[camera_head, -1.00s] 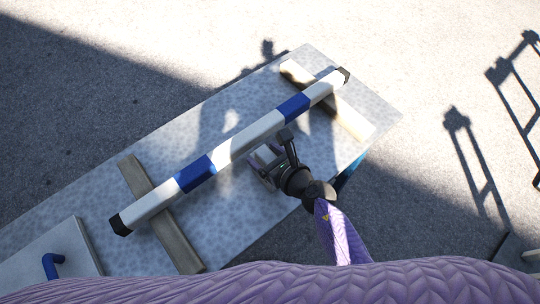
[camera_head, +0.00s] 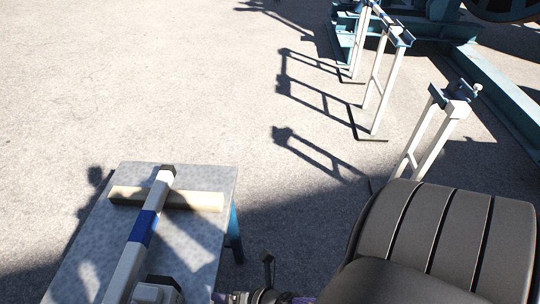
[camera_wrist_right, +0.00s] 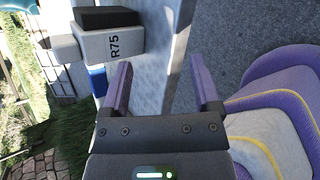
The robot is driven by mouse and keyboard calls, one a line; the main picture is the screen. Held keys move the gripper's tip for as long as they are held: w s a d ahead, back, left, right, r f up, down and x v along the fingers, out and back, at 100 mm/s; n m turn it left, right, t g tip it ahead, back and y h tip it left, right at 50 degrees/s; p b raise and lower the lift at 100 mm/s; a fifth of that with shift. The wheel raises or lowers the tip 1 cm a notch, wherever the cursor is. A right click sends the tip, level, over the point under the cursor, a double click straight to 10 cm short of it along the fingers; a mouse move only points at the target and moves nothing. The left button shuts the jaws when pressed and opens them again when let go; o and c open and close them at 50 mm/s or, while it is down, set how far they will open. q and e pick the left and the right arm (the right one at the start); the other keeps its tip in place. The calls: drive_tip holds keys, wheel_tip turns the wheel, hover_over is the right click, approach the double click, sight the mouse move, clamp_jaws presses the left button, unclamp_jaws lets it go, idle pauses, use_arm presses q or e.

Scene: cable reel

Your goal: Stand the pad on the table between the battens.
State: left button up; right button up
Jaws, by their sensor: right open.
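A pale grey block with a dark top, which I take as the pad (camera_head: 155,292), stands on the table (camera_head: 95,215) at the bottom of the head view, close to the blue and white bar (camera_head: 142,228). In the right wrist view the pad (camera_wrist_right: 112,46) shows "R75" on its face and lies beyond my left-hand finger there. One wooden batten (camera_head: 195,200) lies under the bar's far end; the other is out of view. My right gripper (camera_wrist_right: 163,88) is open and empty, with table and ground between its fingers. My left gripper is not in view.
White trestle stands (camera_head: 425,130) and blue steelwork (camera_head: 490,75) stand on the ground at the right. The ground beyond the table is clear. The table's edge (camera_wrist_right: 182,55) passes between my fingers in the wrist view.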

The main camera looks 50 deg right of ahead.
use_arm(q)
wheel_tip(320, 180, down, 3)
drive_tip(key=b, duration=0.2)
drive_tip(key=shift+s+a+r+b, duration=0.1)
drive_tip(key=shift+b, duration=0.3)
use_arm(e)
drive_tip(key=s+d+f+m+g+h, duration=0.2)
drive_tip(key=s+f+m+g, duration=0.2)
drive_tip(key=s+f+m, duration=0.4)
drive_tip(key=s+d+f+m+g+h, duration=0.2)
drive_tip(key=s+f+m+g, duration=0.3)
drive_tip(key=s+f+m, duration=0.4)
drive_tip(key=s+d+m, duration=0.1)
drive_tip(key=s+m, duration=0.4)
drive_tip(key=m, duration=0.2)
drive_tip(key=shift+s+g, duration=0.25)
drive_tip(key=shift+g, duration=0.05)
